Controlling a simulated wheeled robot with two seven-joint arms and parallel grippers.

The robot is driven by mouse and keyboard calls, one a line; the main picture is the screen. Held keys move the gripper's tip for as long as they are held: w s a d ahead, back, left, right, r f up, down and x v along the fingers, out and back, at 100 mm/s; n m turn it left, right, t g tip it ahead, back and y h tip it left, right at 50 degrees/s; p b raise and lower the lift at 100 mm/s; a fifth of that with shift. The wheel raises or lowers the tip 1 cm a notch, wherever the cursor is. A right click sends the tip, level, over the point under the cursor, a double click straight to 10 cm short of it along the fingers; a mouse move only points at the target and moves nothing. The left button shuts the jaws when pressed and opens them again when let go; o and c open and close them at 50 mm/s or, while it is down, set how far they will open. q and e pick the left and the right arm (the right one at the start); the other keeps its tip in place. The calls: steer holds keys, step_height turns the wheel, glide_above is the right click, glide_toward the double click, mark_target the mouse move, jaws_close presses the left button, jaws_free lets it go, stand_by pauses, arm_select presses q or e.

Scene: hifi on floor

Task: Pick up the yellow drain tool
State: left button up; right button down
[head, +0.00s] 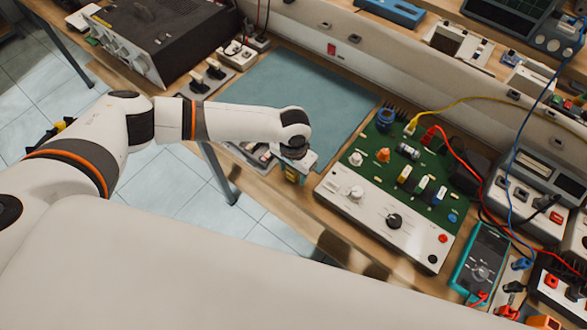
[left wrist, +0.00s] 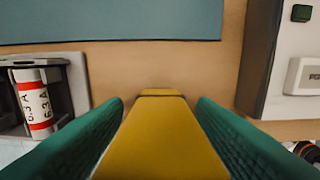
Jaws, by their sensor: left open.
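The yellow drain tool (left wrist: 160,135) shows in the left wrist view, pointing away from the camera, at the bottom middle. It lies between the two green finger pads of my left gripper (left wrist: 160,108), with a narrow gap on each side near the tips. The fingers are open around it and not closed on it. In the head view my left gripper (head: 292,176) points down at the front edge of the bench, and my wrist hides most of the tool there. My right gripper is in neither view.
A blue-green mat (head: 320,90) lies behind the gripper. A green circuit board unit (head: 405,185) stands close on the right. A grey holder with a red-and-white cylinder (left wrist: 36,100) is just left. A teal multimeter (head: 480,265) and cables are further right.

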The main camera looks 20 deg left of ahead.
arm_select(q)
steer(key=shift+c, duration=0.5)
steer(key=c, duration=0.9)
steer(key=shift+c, duration=0.2)
